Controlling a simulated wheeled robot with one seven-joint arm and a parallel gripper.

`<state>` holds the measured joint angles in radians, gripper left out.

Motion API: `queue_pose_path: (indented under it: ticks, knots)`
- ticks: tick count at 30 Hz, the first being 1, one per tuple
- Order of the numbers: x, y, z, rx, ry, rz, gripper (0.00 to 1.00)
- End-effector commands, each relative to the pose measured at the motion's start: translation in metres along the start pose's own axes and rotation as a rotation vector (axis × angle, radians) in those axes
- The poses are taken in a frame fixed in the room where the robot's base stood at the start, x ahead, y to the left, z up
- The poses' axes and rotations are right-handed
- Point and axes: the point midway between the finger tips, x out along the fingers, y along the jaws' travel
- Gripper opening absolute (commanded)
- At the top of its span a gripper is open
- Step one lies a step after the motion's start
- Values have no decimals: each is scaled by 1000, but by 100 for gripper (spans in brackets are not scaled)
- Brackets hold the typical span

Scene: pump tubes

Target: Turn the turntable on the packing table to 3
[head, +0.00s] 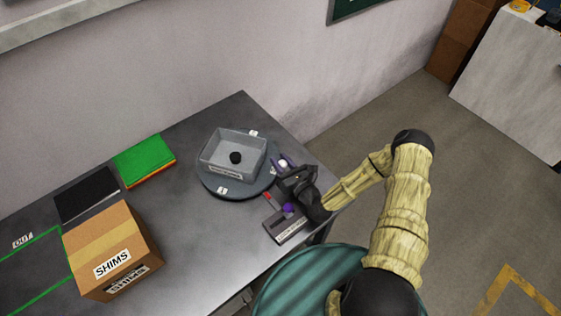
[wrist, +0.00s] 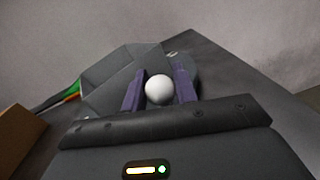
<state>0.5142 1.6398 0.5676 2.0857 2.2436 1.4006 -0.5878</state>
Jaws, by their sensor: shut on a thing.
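The turntable (head: 262,183) is a round grey disc near the far right end of the packing table (head: 190,234). Small white number labels sit on its rim; one at the front (head: 222,190) seems to read 1, and another at the back (head: 253,133) is too small to read. A grey open tray (head: 218,165) with a dark round thing inside rests on the disc. My gripper (head: 286,163) is at the disc's right edge. In the wrist view its purple fingers (wrist: 160,92) are shut on a white ball-shaped knob (wrist: 159,89). The turntable lies mostly behind the knob there.
A small grey box with a red part and a purple knob (head: 287,226) sits just below my gripper. A SHIMS carton (head: 112,250), a dark flat pad (head: 86,194) and a green-topped stack (head: 144,159) lie to the left. A wall stands behind the table.

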Motion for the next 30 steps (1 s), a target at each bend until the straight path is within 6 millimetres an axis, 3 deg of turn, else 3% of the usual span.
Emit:
queue_pose_path:
  ticks: [5, 6, 9, 20, 30]
  knots:
    - [-3, -7, -4, -3, 9, -17, 0]
    - [-3, -7, -4, -3, 9, -17, 34]
    - [-3, -6, -3, -3, 7, -13, 50]
    - [-6, -3, -3, -1, 6, -6, 50]
    - [-54, -4, -4, 0, 7, -10, 50]
